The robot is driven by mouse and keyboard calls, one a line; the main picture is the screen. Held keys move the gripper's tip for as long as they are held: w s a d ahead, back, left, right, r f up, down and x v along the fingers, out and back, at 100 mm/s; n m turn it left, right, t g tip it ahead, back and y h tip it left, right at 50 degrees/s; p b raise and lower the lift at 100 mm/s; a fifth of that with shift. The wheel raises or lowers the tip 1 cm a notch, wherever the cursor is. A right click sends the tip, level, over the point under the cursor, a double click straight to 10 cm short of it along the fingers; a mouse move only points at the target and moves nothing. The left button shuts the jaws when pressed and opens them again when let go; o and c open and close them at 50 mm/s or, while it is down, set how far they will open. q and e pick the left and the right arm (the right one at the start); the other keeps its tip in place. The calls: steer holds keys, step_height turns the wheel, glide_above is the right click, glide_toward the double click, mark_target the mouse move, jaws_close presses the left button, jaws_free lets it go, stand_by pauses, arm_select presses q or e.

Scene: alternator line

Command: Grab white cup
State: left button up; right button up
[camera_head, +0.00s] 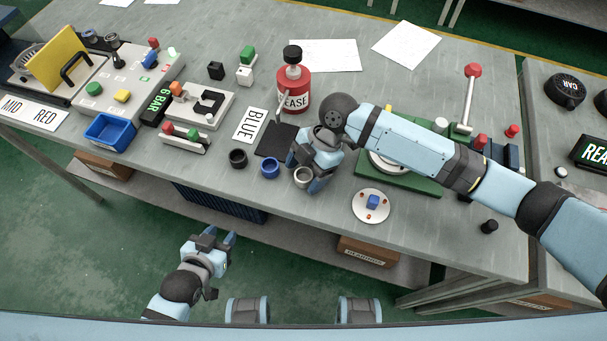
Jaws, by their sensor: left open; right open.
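The white cup (303,179) stands at the front edge of the grey table, at the right end of a short row with a blue cup (270,168) and a black cup (238,158). My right gripper (305,172) is open above the white cup, one finger to its left and one to its right. The gripper hides part of the cup; I cannot tell whether the fingers touch it. My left gripper (227,246) is open and empty, low in front of the table over the green floor.
A dark square mat (277,140) and a BLUE sign (251,125) lie behind the cups. A red grease bottle (294,92) stands further back. A white disc with a blue block (371,205) lies to the right. My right arm crosses above a green fixture (425,184).

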steer(key=c, duration=1)
